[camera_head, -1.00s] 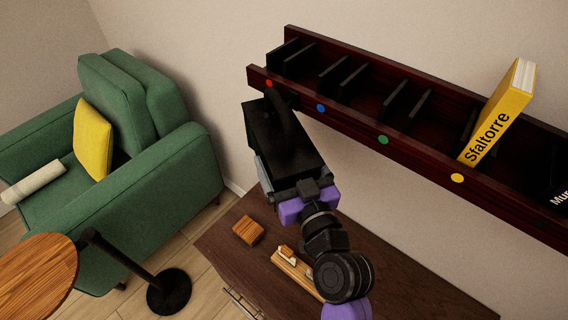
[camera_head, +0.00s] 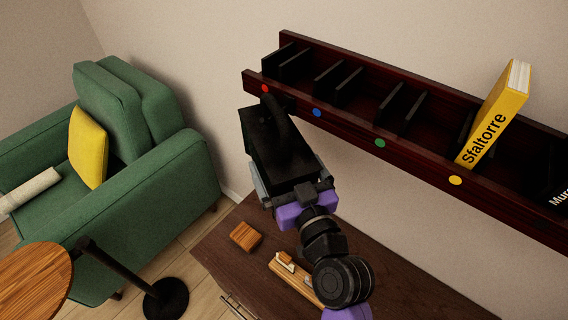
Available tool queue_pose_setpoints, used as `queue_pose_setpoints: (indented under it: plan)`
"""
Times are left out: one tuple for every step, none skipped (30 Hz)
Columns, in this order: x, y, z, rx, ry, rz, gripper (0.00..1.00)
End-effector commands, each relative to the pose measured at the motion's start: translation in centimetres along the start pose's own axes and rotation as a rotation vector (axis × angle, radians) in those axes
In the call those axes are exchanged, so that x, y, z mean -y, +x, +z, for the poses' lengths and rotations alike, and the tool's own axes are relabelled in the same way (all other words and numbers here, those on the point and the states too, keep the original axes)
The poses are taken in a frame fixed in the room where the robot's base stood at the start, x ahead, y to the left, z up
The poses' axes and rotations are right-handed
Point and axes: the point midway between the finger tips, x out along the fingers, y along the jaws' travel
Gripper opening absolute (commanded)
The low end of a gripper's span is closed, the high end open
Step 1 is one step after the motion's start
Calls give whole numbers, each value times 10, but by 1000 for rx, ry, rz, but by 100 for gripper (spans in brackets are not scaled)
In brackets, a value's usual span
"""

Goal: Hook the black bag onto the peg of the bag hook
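A dark, boxy shape with a curved strap at its upper end, which looks like the black bag (camera_head: 280,152), hangs in the air at the end of my arm. It is in front of the wall, just below the left end of the shelf. My gripper (camera_head: 284,190) is behind and against it, with purple and black wrist parts. The fingers are mostly hidden, but the bag is off any support and appears held. The strap's upper end overlaps the shelf's lower edge near the red dot; contact cannot be told. I cannot make out the bag hook or its peg for certain.
A dark red wall shelf (camera_head: 346,120) with dividers and coloured dots holds a yellow book (camera_head: 492,118). Below is a brown cabinet (camera_head: 221,247) with a wooden block (camera_head: 245,236). A green armchair (camera_head: 150,195), round wooden table (camera_head: 32,285) and black stand (camera_head: 122,268) are left.

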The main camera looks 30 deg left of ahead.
Motion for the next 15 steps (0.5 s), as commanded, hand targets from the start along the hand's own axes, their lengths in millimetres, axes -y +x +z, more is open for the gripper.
queue_pose_setpoints:
  plan:
    - [0, 0, 0, 1, 0, 0, 100]
    - [0, 0, 1, 1, 0, 0, 100]
    - [0, 0, 1, 2, 0, 0, 100]
    - [0, 0, 3, 6, 1, -1, 100]
    - [0, -1, 4, 6, 1, -1, 100]
    - [0, -2, 4, 6, 1, -1, 100]
    - [0, -3, 4, 6, 1, -1, 100]
    - [0, -5, 4, 6, 1, 0, 100]
    - [0, -9, 4, 6, 1, 0, 100]
    - [0, -12, 4, 5, 1, 1, 100]
    - [0, -17, 4, 5, 1, 1, 100]
    - [0, -23, 4, 5, 1, 1, 100]
    - [0, -28, 4, 5, 1, 1, 100]
    - [0, -34, 4, 4, 1, 1, 100]
    - [-1, -41, 4, 4, 1, 2, 100]
